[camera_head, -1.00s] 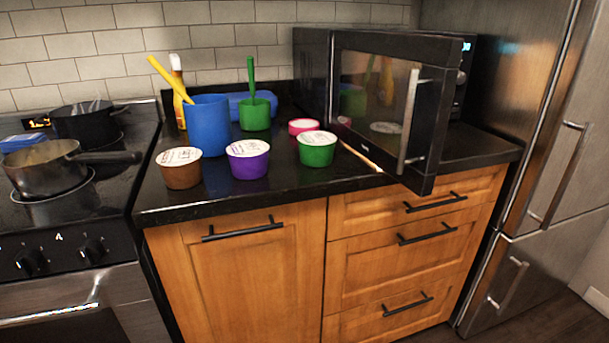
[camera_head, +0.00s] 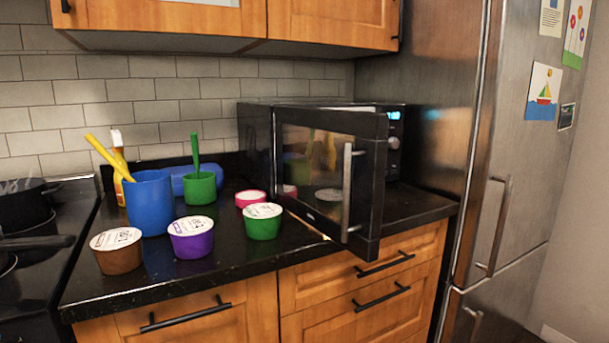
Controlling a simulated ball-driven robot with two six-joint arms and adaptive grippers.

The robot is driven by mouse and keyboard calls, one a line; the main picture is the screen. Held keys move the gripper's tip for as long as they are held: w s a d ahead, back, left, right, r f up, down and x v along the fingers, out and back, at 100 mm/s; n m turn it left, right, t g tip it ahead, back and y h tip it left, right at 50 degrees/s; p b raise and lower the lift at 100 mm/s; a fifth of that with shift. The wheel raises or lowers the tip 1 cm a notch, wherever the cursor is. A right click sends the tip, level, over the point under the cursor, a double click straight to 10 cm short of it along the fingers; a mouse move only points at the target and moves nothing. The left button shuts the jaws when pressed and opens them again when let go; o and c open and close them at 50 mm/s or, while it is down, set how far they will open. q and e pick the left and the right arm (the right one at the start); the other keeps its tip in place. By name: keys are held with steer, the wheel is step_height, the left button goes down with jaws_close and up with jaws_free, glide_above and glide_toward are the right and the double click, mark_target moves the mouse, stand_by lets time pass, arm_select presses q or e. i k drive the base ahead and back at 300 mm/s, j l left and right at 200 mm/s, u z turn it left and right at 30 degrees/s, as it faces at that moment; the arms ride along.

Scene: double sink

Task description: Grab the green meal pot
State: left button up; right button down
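The green meal pot (camera_head: 263,225) stands upright on the black countertop, with a white printed lid. It is right of the purple pot (camera_head: 191,241) and just left of the open microwave door (camera_head: 325,180). A green cup (camera_head: 200,190) with a green utensil in it stands farther back; it has no lid. Neither of my grippers shows in the head view.
A brown pot (camera_head: 117,254), a blue container (camera_head: 151,205) with a yellow utensil, and a pink-red pot (camera_head: 250,199) stand nearby. The microwave door swings out over the counter's front edge. The stove with a dark pan (camera_head: 24,208) is at left, the fridge (camera_head: 500,170) at right.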

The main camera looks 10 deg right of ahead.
mark_target(261, 219)
steer(key=i+j+z, duration=0.1)
steer(key=i+j, duration=0.85)
